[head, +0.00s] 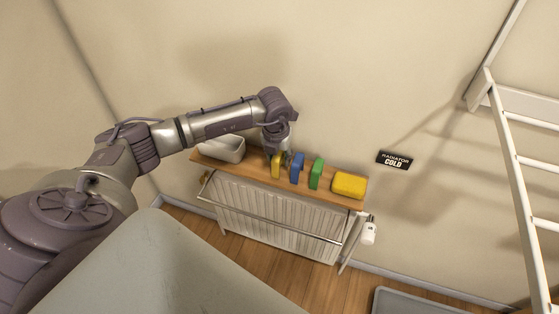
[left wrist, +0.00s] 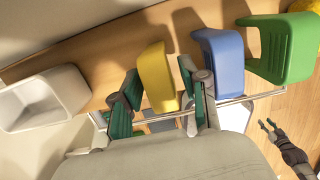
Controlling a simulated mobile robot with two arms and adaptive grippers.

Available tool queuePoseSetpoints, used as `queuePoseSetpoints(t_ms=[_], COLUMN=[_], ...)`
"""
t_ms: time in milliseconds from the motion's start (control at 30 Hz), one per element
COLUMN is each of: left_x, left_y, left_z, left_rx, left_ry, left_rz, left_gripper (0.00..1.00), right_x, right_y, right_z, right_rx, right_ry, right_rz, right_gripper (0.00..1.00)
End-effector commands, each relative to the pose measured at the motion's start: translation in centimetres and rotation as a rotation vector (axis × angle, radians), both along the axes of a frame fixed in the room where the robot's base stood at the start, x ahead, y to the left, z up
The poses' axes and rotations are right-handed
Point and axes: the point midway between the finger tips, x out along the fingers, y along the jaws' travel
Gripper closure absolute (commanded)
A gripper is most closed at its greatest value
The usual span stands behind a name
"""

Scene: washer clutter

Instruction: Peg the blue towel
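A yellow peg (head: 276,165) stands on the wooden shelf above the radiator, and it fills the middle of the left wrist view (left wrist: 157,78). My left gripper (left wrist: 163,95) is open, with one finger on each side of the yellow peg; I cannot tell whether either finger touches it. In the head view the left gripper (head: 279,154) is at the yellow peg. A blue peg (head: 297,168) and a green peg (head: 316,173) stand to its right. My right gripper (left wrist: 267,124) shows small at the lower right of the left wrist view, fingertips apart and empty. I see no blue towel.
The radiator (head: 270,214) with a front rail is below. A "RADIATOR COLD" sign (head: 394,160) is on the wall. A white rack (head: 522,190) stands at right.

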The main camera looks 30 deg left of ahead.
Motion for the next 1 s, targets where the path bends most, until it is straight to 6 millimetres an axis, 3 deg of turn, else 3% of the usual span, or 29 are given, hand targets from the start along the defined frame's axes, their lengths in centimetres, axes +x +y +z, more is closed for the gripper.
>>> queuePoseSetpoints(t_ms=[33, 200, 233, 467, 1000], left_x=[0.0, 0.0, 0.0, 0.0, 0.0], left_y=[0.0, 0.0, 0.0, 0.0, 0.0], left_z=[0.0, 0.0, 0.0, 0.7, 6.2], left_rx=[0.000, 0.000, 0.000, 0.000, 0.000], left_ry=[0.000, 0.000, 0.000, -0.001, -0.002], left_rz=[0.000, 0.000, 0.000, 0.000, 0.000], left_gripper=[0.68, 0.96, 0.97, 0.98, 0.98], right_x=[0.0, 0.0, 0.0, 0.0, 0.0], right_y=[0.0, 0.1, 0.1, 0.4, 0.4], right_z=[0.0, 0.0, 0.0, 0.5, 4.2], right_rx=[0.000, 0.001, 0.001, 0.004, 0.005], right_ry=[0.000, 0.000, 0.000, 0.001, 0.001], right_rz=[0.000, 0.000, 0.000, -0.001, 0.000], right_gripper=[0.60, 0.60, 0.60, 0.60, 0.60])
